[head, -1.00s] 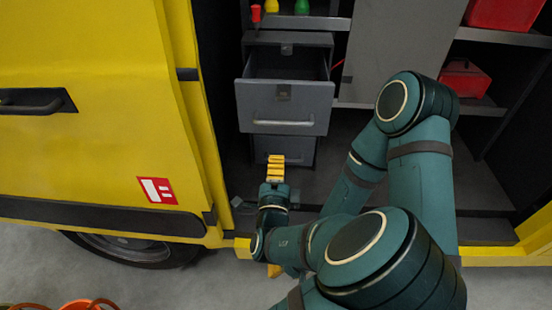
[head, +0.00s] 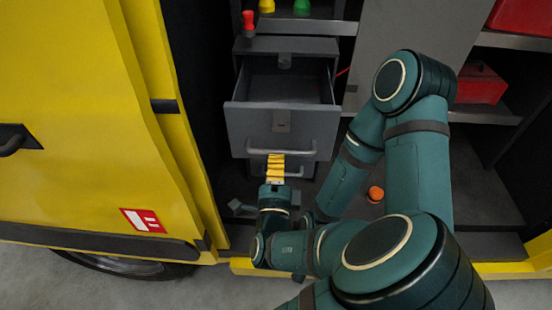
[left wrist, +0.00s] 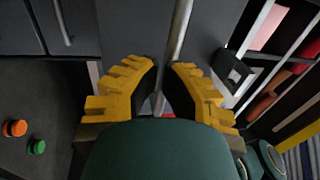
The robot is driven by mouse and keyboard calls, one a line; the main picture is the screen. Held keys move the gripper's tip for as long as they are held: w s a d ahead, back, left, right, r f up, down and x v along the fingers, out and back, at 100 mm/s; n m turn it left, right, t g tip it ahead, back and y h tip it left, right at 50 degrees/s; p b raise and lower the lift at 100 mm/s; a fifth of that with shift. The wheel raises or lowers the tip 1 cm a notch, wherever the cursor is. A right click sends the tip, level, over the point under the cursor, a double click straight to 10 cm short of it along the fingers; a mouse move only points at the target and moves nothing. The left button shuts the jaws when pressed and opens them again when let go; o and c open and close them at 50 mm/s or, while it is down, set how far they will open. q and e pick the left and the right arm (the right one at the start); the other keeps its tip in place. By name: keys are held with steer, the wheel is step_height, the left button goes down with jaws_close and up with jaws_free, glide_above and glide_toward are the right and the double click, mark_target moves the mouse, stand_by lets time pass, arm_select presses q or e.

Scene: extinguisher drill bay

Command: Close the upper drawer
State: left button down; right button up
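The upper drawer (head: 282,131) is a grey drawer pulled well out of the cabinet, its empty inside visible from above. Its bar handle (head: 282,153) runs along the lower part of the front. My left gripper (head: 276,157), with yellow ribbed fingers, is at this handle and hides part of it. In the left wrist view, my left gripper (left wrist: 163,70) is open, with the handle (left wrist: 181,30) passing between its fingers. I cannot tell whether a finger touches it. The lower drawer (head: 296,171) is shut below. My right gripper is out of view.
The yellow vehicle side (head: 80,130) stands at the left. A grey panel (head: 390,35) and shelves with a red box (head: 480,84) are at the right. Small bottles stand above the cabinet. An orange-topped object (head: 376,193) is on the floor of the bay.

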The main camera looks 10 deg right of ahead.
arm_select(q)
steer(key=shift+w+r, duration=0.1)
steer(key=shift+w, duration=0.05)
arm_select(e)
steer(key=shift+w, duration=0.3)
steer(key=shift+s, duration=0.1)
